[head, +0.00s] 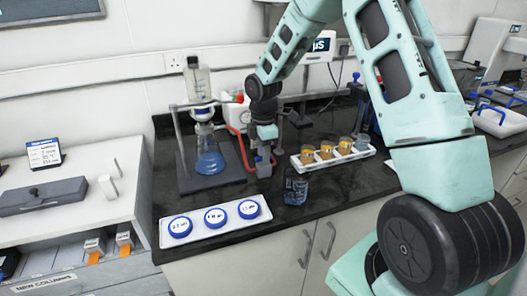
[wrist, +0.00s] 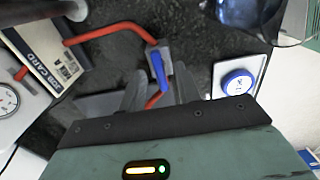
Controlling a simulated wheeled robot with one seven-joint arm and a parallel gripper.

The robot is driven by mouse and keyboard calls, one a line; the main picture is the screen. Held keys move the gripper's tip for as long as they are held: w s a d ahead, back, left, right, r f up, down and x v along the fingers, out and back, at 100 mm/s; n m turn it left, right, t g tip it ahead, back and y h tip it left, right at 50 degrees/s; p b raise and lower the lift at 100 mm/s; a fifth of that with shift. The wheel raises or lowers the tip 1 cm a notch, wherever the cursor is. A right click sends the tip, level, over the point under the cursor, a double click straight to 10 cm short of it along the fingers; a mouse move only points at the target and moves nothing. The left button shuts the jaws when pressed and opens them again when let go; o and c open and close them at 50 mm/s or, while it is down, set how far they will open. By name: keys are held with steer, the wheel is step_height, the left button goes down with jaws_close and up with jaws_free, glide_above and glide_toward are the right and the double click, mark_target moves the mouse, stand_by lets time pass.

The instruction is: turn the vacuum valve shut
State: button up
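The vacuum valve shows in the wrist view as a small grey body with a blue lever (wrist: 158,70). Red hose (wrist: 105,32) meets it from the left and also leaves from its lower side. The lever lies roughly along the picture's vertical, tilted a little. I cannot tell whether either finger touches the valve. In the head view my gripper (head: 264,162) points down beside the red hose (head: 242,150) and largely hides the valve.
A filter flask with blue liquid (head: 210,162) stands left of my gripper. A white tray of blue-lidded dishes (head: 168,240) lies in front. A rack of amber samples (head: 327,153) is to the right.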

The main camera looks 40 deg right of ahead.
jaws_close()
steer(key=shift+m, duration=0.4)
steer(key=m, duration=0.3)
steer(key=shift+m, duration=0.4)
steer(key=m, duration=0.4)
steer(key=shift+r+m, duration=0.1)
steer(key=shift+m, duration=0.2)
steer(key=m, duration=0.8)
steer(key=shift+m, duration=0.3)
